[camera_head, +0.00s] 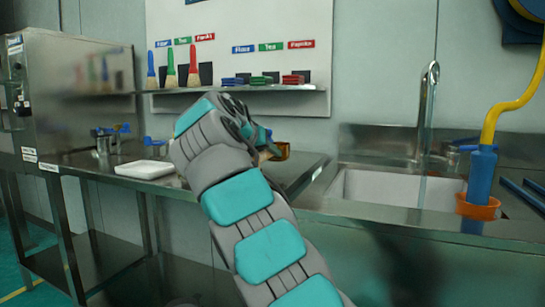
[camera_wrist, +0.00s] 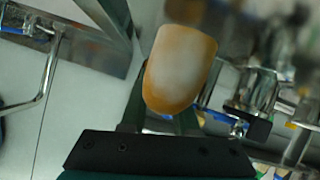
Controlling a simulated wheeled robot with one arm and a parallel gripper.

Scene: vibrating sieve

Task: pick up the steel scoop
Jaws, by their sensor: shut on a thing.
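My gripper (camera_head: 266,151) is at the end of my raised arm, above the steel counter in the head view, largely hidden behind my own wrist. In the wrist view my gripper (camera_wrist: 160,122) is shut on a rounded, shiny scoop (camera_wrist: 180,70), which shows orange-brown at its edge and pale in the middle. I take it to be the steel scoop. In the head view only a small amber-brown part of it (camera_head: 282,150) shows beside the gripper. Its grip between the fingers is partly hidden.
A white tray (camera_head: 145,169) lies on the left counter next to a steel machine (camera_head: 75,95). A wall shelf (camera_head: 240,88) holds coloured brushes and blocks. To the right are a sink (camera_head: 390,188), a tall tap (camera_head: 428,105) and a blue tool in an orange cup (camera_head: 478,206).

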